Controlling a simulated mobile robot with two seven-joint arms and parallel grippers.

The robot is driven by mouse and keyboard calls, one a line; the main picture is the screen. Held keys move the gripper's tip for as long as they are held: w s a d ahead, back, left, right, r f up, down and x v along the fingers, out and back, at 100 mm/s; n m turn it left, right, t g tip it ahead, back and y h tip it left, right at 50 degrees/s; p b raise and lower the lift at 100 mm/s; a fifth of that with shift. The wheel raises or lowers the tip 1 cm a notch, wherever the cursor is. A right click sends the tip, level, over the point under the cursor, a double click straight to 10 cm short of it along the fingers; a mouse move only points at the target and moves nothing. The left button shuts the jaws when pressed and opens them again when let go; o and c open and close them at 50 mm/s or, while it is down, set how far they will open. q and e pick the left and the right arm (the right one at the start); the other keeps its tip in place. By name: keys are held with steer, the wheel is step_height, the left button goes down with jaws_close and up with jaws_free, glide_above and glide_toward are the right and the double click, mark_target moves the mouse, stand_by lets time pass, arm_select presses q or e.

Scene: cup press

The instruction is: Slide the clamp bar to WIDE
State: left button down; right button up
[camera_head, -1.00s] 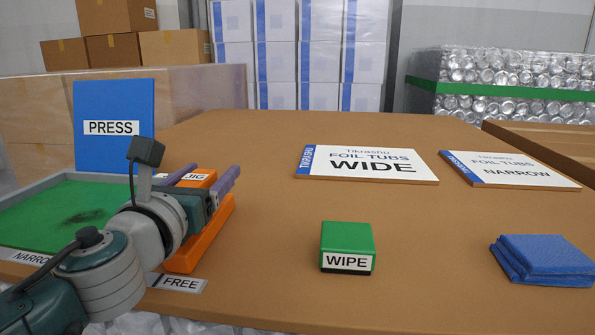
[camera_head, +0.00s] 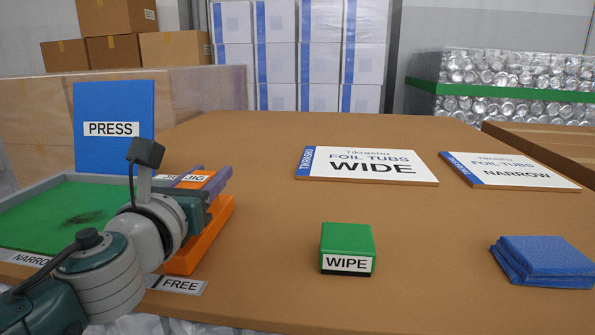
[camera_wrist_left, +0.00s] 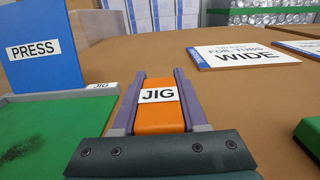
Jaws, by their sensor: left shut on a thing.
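An orange block marked JIG (camera_wrist_left: 160,118) lies between the two purple fingers of my left gripper (camera_wrist_left: 160,74). The fingers touch both its sides, so the gripper is shut on it. In the head view my left gripper (camera_head: 212,172) and wrist cover much of the block. An orange part (camera_head: 209,238) shows below the gripper, beside the green tray. Labels NARROW (camera_head: 30,258) and FREE (camera_head: 180,285) sit along the front edge. I cannot make out a separate clamp bar; it may be hidden behind my arm. My right gripper is not in view.
The green tray (camera_head: 30,205) and upright blue PRESS board (camera_head: 114,105) are at the left. A green WIPE block (camera_head: 347,240), a folded blue cloth (camera_head: 545,258), a WIDE sign (camera_head: 366,160) and a NARROW sign (camera_head: 510,168) lie right. The table between is clear.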

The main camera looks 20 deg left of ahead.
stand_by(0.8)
arm_select(q)
steer(key=a, duration=0.2)
steer(key=s+a, duration=0.1)
steer(key=a, duration=0.2)
steer(key=s+a+b, duration=0.1)
steer(key=a, duration=0.1)
steer(key=shift+a, duration=0.35)
steer(key=shift+c, duration=2.2)
jaws_free()
steer(key=shift+d, duration=0.1)
steer(key=v, duration=0.9)
steer(key=shift+s, duration=0.45)
